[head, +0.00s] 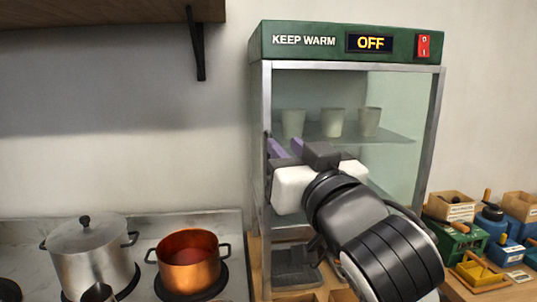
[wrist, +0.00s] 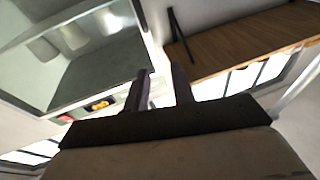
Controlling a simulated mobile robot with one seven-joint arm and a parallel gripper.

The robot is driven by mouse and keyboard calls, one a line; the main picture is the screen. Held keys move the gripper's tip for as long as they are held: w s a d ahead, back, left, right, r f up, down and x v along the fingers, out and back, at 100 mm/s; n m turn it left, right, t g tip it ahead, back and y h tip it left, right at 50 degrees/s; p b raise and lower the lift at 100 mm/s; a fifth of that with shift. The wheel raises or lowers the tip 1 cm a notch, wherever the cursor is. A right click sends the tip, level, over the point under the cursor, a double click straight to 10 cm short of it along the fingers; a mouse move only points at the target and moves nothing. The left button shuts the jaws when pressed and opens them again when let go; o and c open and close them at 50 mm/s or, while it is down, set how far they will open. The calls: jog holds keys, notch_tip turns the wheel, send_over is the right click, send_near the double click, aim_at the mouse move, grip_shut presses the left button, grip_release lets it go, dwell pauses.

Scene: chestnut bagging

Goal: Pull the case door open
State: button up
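The warming case (head: 347,45) has a green top reading "KEEP WARM" and "OFF", metal posts and clear sides. Its glass front, the case door (head: 300,90), looks shut, with cups on a shelf behind it. My gripper (head: 284,150) is at the door's left edge, about shelf height, its purple fingers pointing left and away. A dark handle-like piece (head: 268,145) shows beside the fingertips. In the wrist view my gripper (wrist: 163,78) has its two fingers apart, with the case's glass (wrist: 90,50) to their left. My arm hides the lower door.
A steel pot (head: 90,255) and a copper pot (head: 189,262) stand on the stove at left. A wooden shelf (head: 110,12) hangs above; it also shows in the wrist view (wrist: 240,45). Small boxes and tools (head: 460,240) crowd the counter at right.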

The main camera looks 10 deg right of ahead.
notch_tip(320, 180, down, 5)
jog(key=s+d+g, duration=0.1)
jog(key=d+g, duration=0.1)
jog(key=shift+h, duration=0.4)
jog(key=w+p, duration=0.1)
jog(key=w, duration=0.3)
jog(key=w+a+p, duration=0.1)
jog(key=w, duration=0.4)
jog(key=w+a+p, duration=0.1)
jog(key=w+p, duration=0.1)
jog(key=w, duration=0.2)
jog(key=shift+w+a+r, duration=0.1)
jog(key=shift+w+a, duration=0.1)
jog(key=shift+a, duration=0.05)
grip_shut()
